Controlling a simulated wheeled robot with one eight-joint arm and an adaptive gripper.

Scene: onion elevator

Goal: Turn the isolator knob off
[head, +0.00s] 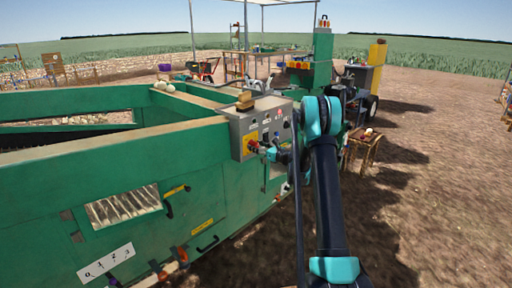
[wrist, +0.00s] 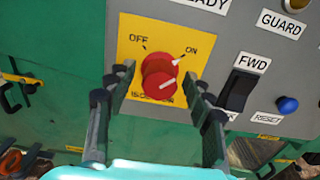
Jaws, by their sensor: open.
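The isolator knob (wrist: 159,78) is red and sits on a yellow plate (wrist: 133,58) marked OFF and ON in the wrist view. Its white pointer marks face up and to the right, toward ON. My gripper (wrist: 160,92) is open, with one finger on each side of the knob's lower part. I cannot tell whether the fingers touch it. In the head view the yellow plate (head: 248,142) is on the grey control box (head: 240,125), and my gripper (head: 268,152) is close in front of it, partly hiding the knob.
A black FWD rocker switch (wrist: 237,90) and a blue RESET button (wrist: 288,105) lie right of the knob. The green machine wall (head: 150,165) extends left of the box. Onions (head: 165,86) rest on its top edge. Open dirt ground (head: 420,190) lies to the right.

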